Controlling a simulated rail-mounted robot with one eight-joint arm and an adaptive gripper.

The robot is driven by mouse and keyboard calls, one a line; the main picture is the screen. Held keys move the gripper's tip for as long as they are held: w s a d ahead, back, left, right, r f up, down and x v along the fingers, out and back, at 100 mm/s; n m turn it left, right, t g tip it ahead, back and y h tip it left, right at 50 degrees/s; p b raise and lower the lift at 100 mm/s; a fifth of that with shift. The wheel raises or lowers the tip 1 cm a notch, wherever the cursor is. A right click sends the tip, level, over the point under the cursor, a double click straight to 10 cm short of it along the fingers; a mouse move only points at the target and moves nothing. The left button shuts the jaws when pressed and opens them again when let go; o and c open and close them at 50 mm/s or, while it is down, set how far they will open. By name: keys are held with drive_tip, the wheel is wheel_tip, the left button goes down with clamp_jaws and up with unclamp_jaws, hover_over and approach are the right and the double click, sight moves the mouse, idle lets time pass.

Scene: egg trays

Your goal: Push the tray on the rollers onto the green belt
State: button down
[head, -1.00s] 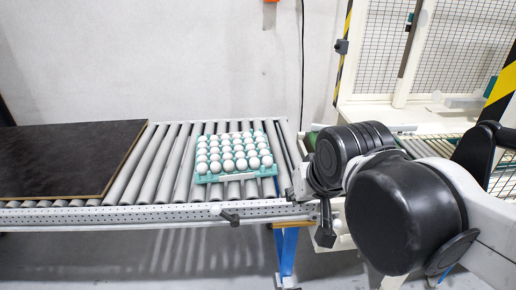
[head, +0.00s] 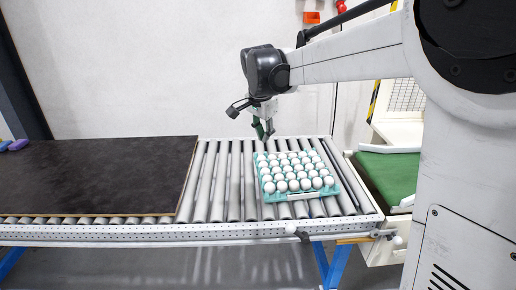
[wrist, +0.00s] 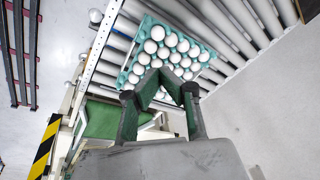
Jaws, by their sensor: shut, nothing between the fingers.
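A teal tray (head: 290,196) full of white eggs sits on the grey rollers near their right end. It also shows in the wrist view (wrist: 206,50), beyond my fingers. The green belt (head: 390,174) lies to the right of the rollers, partly hidden behind my arm; in the wrist view the belt (wrist: 100,120) is at the lower left. My gripper (head: 265,136) is shut and empty, pointing down at the far left corner of the tray. In the wrist view my gripper's fingertips (wrist: 170,72) meet in front of the tray; I cannot tell whether they touch it.
A dark board (head: 95,180) covers the left part of the rollers (head: 218,180). Bare rollers lie between the board and the tray. A metal side rail (head: 150,232) runs along the front. A pale wall stands behind, and a white machine frame (head: 400,125) stands at the right.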

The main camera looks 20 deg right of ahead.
drive_tip(key=w+a+f+m+g+h+p, duration=0.1)
drive_tip(key=w+f+m+g+p, duration=0.3)
drive_tip(key=w+f+m, duration=0.85)
drive_tip(key=shift+w+f+n+t+b, duration=0.15)
drive_tip(key=shift+w+f+n+b, duration=0.7)
drive_tip(key=shift+f, duration=1.4)
drive_tip(key=shift+w+f+n+t+b, duration=0.1)
drive_tip(key=shift+w+f+n+b, duration=0.4)
drive_tip(key=shift+w+f, duration=1.2)
drive_tip(key=shift+w+f+n+t+b, duration=0.15)
drive_tip(key=shift+w+f+n+b, duration=0.35)
drive_tip(key=shift+f, duration=2.3)
drive_tip(key=shift+s, duration=0.2)
